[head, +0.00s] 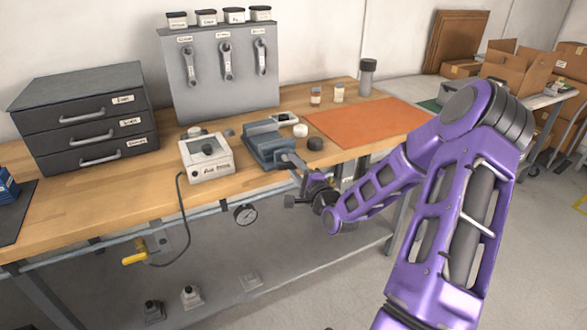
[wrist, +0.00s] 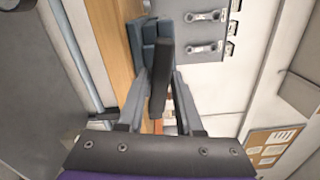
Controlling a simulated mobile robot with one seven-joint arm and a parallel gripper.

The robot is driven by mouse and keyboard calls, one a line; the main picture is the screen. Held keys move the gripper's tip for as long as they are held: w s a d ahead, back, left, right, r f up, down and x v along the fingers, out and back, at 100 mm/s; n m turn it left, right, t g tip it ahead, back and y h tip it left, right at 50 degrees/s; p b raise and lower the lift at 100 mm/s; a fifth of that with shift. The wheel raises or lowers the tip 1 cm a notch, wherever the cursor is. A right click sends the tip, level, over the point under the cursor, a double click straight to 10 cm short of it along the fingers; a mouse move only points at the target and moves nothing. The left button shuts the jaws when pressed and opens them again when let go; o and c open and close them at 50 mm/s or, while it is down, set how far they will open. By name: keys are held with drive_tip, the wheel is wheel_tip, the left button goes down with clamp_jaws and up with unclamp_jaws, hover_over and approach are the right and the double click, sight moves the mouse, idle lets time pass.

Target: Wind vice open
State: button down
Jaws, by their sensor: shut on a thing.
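The blue-grey vice (head: 268,147) sits at the front edge of the wooden bench, beside the white box-shaped device. In the wrist view the vice (wrist: 149,38) is at the top, beyond my fingers. A dark bar, the vice handle (wrist: 159,88), stands between my two fingers in the wrist view. My gripper (head: 299,168) reaches the vice front from the right and is shut on this handle. In the head view the gripper and arm hide most of the handle. The gap between the vice jaws cannot be judged clearly.
On the wooden bench (head: 75,205), the white device (head: 207,160) stands left of the vice. A gauge (head: 245,214) and yellow-handled valve (head: 135,254) are below the bench front.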

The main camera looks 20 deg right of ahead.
drive_tip(key=shift+n, duration=1.1)
drive_tip(key=c, duration=0.7)
unclamp_jaws()
drive_tip(key=shift+s+d+p, duration=0.2)
drive_tip(key=shift+s+p, duration=0.6)
drive_tip(key=shift+s, duration=3.6)
drive_tip(key=shift+s+d+p, duration=0.15)
drive_tip(key=shift+s+p, duration=0.65)
drive_tip(key=shift+s, duration=3.55)
